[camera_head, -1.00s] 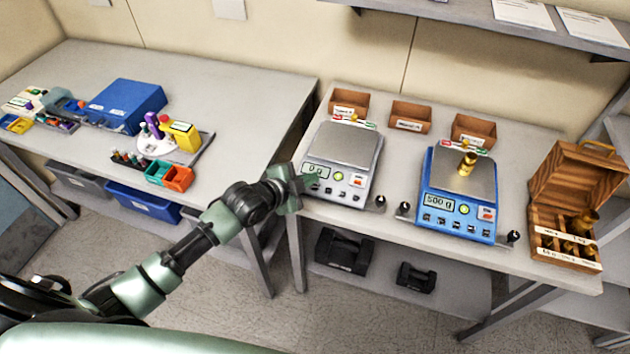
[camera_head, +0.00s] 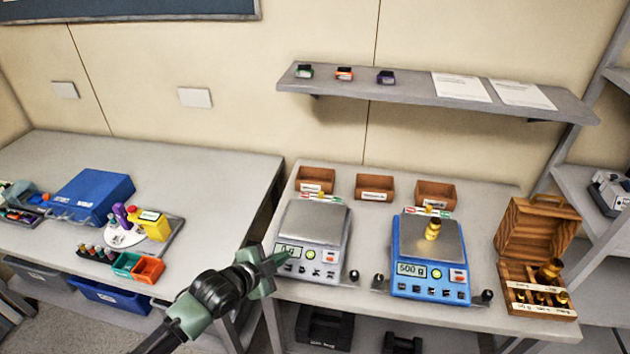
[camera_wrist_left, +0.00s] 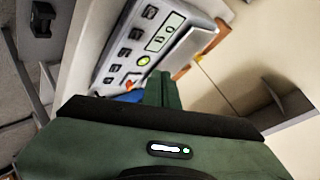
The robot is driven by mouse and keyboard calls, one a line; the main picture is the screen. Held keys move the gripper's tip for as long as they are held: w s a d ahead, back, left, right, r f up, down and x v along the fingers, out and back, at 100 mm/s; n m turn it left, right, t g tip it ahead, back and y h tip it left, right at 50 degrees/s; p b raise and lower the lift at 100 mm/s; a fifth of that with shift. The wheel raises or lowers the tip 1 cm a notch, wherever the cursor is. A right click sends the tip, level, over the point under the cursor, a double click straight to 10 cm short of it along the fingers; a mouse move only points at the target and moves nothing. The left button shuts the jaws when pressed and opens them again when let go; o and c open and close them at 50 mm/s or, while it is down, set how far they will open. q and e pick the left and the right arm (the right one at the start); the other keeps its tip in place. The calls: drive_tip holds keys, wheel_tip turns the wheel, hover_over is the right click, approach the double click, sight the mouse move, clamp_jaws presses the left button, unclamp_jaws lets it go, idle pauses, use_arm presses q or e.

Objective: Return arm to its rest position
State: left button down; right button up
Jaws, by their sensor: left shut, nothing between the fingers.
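My left gripper (camera_head: 284,259) is shut and empty, at the front left corner of the grey scale (camera_head: 314,226). I cannot tell whether it touches the scale. The grey scale has a bare pan and its display reads 0 g. In the left wrist view the shut green fingers (camera_wrist_left: 160,90) point toward the scale's button panel (camera_wrist_left: 146,45). The blue scale (camera_head: 430,257) to the right carries a brass weight (camera_head: 433,229) and reads 500 g. My right gripper is not in view.
An open wooden weight box (camera_head: 537,253) stands on the right of the table. Several small brown bins (camera_head: 375,187) line the back. A blue case (camera_head: 92,197) and a tube holder (camera_head: 150,224) sit on the left table. A wall shelf (camera_head: 410,86) hangs above. A gap separates the tables.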

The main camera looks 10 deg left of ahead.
use_arm(q)
drive_tip(key=s+d+f+n+g+y, duration=0.1)
drive_tip(key=s+d+f+n+g, duration=0.15)
drive_tip(key=s+n, duration=0.75)
drive_tip(key=s+a+r+n+g+y, duration=0.1)
drive_tip(key=s+a+g+y, duration=0.15)
drive_tip(key=s, duration=0.75)
drive_tip(key=s+a+n+g+y, duration=0.1)
drive_tip(key=s+a+n+g, duration=0.15)
drive_tip(key=s, duration=0.85)
wheel_tip(320, 180, down, 33)
drive_tip(key=s+g+b, duration=0.2)
drive_tip(key=b, duration=0.4)
drive_tip(key=s+a+f+m+b, duration=0.1)
drive_tip(key=s+a+f+b, duration=0.2)
drive_tip(key=s+f, duration=1.3)
wheel_tip(320, 180, down, 3)
drive_tip(key=shift+s+a+r+g, duration=0.15)
drive_tip(key=shift+s+g, duration=0.05)
drive_tip(key=shift+g, duration=0.15)
